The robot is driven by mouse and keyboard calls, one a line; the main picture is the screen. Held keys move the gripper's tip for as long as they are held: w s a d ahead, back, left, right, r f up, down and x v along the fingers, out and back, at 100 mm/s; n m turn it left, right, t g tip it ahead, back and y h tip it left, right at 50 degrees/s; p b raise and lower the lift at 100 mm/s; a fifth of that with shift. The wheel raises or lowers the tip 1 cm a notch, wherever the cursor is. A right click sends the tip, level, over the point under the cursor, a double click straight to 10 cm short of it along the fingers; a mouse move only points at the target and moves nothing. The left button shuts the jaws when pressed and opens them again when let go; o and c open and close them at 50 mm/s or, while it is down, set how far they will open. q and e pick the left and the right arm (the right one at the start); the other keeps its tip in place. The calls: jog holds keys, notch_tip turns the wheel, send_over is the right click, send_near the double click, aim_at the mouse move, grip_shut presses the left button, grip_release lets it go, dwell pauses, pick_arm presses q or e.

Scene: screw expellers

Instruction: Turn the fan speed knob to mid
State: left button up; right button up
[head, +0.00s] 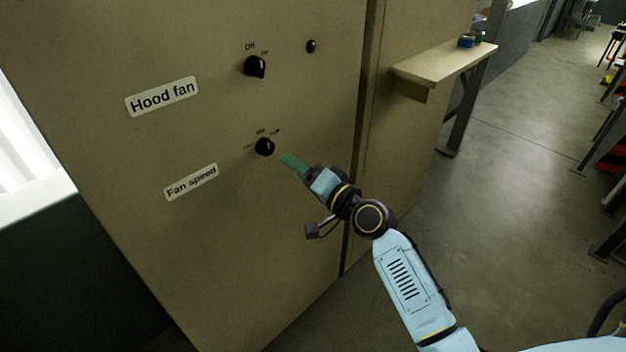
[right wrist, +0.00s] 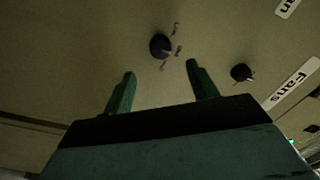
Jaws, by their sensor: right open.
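The fan speed knob (head: 264,147) is a small black round knob on the tan panel, right of the "Fan speed" label (head: 191,182). Small marks stand around it; its exact setting is too small to tell. My right gripper (head: 288,160) is open and empty, just right of and below the knob in the head view. In the right wrist view, a dark knob with several marks (right wrist: 160,46), apparently the fan speed knob, lies ahead of the gap between my two green fingers (right wrist: 160,80), apart from them. My left gripper is not in view.
The black hood fan knob (head: 255,66) is higher on the panel, with a "Hood fan" label (head: 162,96) to its left. A small black button (head: 311,46) is at its upper right. A wooden shelf (head: 446,62) juts out at right.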

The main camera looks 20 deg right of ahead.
jog(key=shift+v, duration=2)
